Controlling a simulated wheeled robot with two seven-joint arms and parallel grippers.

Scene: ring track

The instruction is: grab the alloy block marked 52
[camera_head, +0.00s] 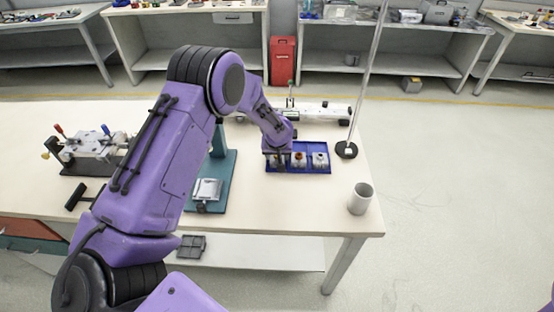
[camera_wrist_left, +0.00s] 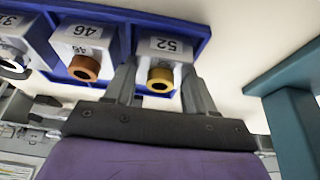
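The alloy block marked 52 (camera_wrist_left: 168,46) is a pale block with a brass-coloured ring on its face. It sits in the end compartment of a blue tray (camera_wrist_left: 205,28). My left gripper (camera_wrist_left: 160,72) has its two fingers apart, one on each side of the block; whether they touch it is hard to tell. In the head view my left gripper (camera_head: 277,158) is at the left end of the blue tray (camera_head: 305,171) and mostly hides block 52. My right gripper is not in view.
The block marked 46 (camera_wrist_left: 83,45), with a copper ring, sits beside it; another block (camera_wrist_left: 15,50) follows. A teal stand (camera_head: 222,172) is left of the tray. A pole on a black base (camera_head: 346,150) and a grey cup (camera_head: 360,199) stand to the right.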

